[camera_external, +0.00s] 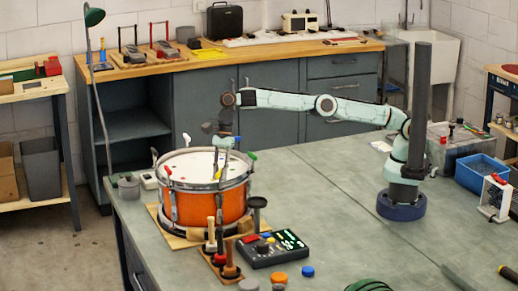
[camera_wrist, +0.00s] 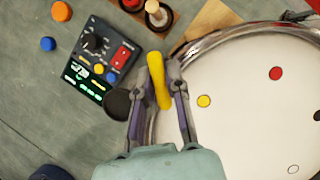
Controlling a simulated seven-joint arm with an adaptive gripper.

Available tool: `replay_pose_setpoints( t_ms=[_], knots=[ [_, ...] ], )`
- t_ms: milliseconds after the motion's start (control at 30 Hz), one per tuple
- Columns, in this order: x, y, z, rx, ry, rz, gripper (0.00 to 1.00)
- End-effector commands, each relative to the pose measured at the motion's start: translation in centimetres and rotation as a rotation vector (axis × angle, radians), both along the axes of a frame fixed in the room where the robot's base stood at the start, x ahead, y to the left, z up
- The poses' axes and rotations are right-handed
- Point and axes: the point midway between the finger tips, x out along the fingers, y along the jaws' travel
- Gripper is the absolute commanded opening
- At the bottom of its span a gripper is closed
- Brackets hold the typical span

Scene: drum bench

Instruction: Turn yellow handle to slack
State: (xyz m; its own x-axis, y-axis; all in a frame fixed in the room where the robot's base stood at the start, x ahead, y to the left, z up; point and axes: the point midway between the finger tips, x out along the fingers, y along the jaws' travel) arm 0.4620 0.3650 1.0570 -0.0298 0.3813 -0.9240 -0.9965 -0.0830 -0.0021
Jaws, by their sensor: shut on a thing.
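The orange drum (camera_external: 212,205) with a white head stands on a wooden board on the green bench. In the wrist view its white head (camera_wrist: 240,115) and metal rim fill the right side. The yellow handle (camera_wrist: 160,88) lies at the drum's rim, between my fingers. My gripper (camera_wrist: 157,72) is shut on it, one finger on each side.
Other coloured handles stand around the rim: green (camera_external: 252,155), red (camera_external: 168,171) and white (camera_external: 186,138). A control box (camera_external: 273,248) and a wooden rack of mallets (camera_external: 222,262) stand close in front of the drum. The bench right of them is mostly clear.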

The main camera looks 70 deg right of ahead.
Motion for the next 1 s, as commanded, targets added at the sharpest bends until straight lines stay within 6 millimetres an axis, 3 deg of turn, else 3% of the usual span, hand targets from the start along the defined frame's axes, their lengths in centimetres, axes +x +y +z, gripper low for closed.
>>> replay_pose_setpoints(
  t_ms=[667,700,767,1000],
  knots=[
    [-0.15,0.10,-0.11,-0.001,0.004,0.033,0.00],
    [-0.16,0.10,-0.11,-0.001,0.004,0.033,0.18],
    [-0.15,0.09,-0.10,-0.001,0.004,0.032,0.37],
    [-0.07,0.05,-0.05,0.000,0.003,0.030,0.39]
  ],
)
